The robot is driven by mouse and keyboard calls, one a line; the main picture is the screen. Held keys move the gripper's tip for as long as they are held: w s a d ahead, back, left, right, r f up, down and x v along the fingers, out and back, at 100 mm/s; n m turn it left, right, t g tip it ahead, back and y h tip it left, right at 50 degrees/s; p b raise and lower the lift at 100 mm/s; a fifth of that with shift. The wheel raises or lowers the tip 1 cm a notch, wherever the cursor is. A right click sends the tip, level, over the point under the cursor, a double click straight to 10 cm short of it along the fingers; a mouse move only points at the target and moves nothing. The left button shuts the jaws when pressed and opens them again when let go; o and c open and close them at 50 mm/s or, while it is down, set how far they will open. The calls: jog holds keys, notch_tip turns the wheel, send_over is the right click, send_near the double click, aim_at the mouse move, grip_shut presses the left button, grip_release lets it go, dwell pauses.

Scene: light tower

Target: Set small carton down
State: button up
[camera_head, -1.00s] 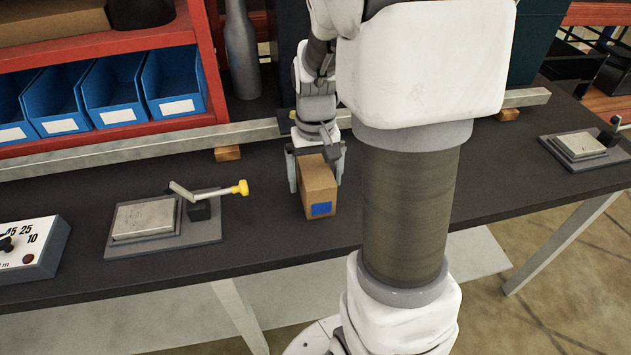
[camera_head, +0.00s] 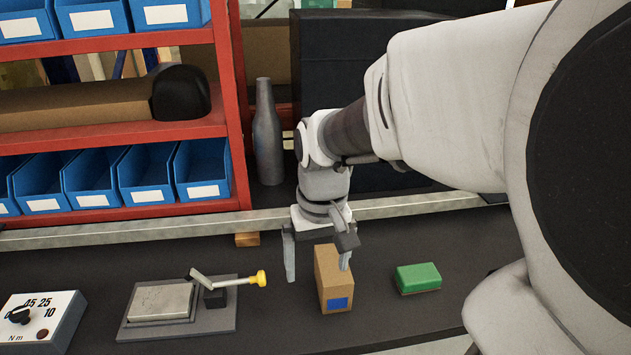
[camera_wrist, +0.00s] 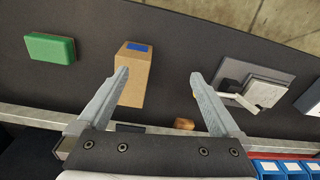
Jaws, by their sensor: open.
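The small carton (camera_head: 329,280) is a brown box with a blue patch. It stands upright on the dark bench top in the head view, and it also shows in the wrist view (camera_wrist: 137,72). My gripper (camera_head: 318,275) is open, with its fingers spread wide. In the head view one finger is to the left of the carton, clear of it, and the other overlaps its right upper side. In the wrist view the left fingertip overlaps the carton's edge; I cannot tell if it touches. Nothing is held between the fingers.
A green block (camera_head: 418,277) lies right of the carton. A plate with a yellow-tipped lever (camera_head: 180,303) and a dial box (camera_head: 42,322) are to the left. A metal rail (camera_head: 120,234) and a red shelf with blue bins (camera_head: 147,176) stand behind. Bare bench lies around the carton.

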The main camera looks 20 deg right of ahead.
jog(key=s+a+r+n+t, duration=0.2)
jog(key=s+a+r+t, duration=0.3)
jog(key=s+r, duration=0.3)
notch_tip(320, 180, up, 8)
jog(key=p, duration=0.8)
jog(key=shift+w+p, duration=0.35)
